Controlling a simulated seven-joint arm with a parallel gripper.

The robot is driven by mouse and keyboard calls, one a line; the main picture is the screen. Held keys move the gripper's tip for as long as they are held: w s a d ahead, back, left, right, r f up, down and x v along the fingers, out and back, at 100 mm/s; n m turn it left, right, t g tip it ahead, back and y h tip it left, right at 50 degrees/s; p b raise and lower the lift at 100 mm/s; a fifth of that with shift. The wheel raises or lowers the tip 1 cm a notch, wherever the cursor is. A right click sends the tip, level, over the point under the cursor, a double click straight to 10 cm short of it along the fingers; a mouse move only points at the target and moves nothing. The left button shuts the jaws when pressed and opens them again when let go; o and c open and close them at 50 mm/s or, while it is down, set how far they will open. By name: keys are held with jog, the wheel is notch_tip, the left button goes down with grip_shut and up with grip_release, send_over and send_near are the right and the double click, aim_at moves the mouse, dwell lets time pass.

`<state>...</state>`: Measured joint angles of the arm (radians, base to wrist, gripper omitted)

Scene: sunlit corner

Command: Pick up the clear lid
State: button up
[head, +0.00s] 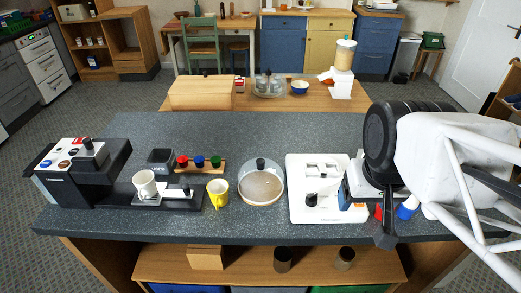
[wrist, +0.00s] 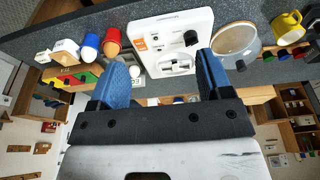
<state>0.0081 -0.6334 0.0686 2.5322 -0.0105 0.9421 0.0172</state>
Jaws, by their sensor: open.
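The clear lid (head: 261,165) is a round glass dome with a black knob. It sits over a tan round base on the grey counter, near the middle of the head view. In the wrist view the clear lid (wrist: 236,38) is at the upper right, beyond the right finger, with its knob just past that fingertip. My gripper (wrist: 162,66) is open, its two blue fingers apart with nothing held between them. In the head view my arm fills the right side, well to the right of the lid, and largely hides the gripper.
A white panel device (head: 319,188) stands on the counter between the lid and my arm. A yellow mug (head: 217,193) is close to the lid's left. Red and blue cups (head: 407,207) are near my arm. A coffee machine (head: 82,172) stands far left. Counter behind the lid is clear.

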dwell(0.3)
jog(key=shift+c, duration=1.4)
jog(key=m+g, duration=0.3)
jog(key=m, duration=1.4)
send_over(260, 161)
jog(key=f, duration=0.4)
jog(key=shift+s+d+f, duration=0.25)
jog(key=shift+d+f, duration=0.1)
jog(key=shift+f, duration=0.05)
jog(key=shift+w+a+f+m, duration=0.15)
jog(key=shift+w+a+m, duration=0.15)
jog(key=shift+m, duration=0.1)
jog(key=shift+f, duration=1.3)
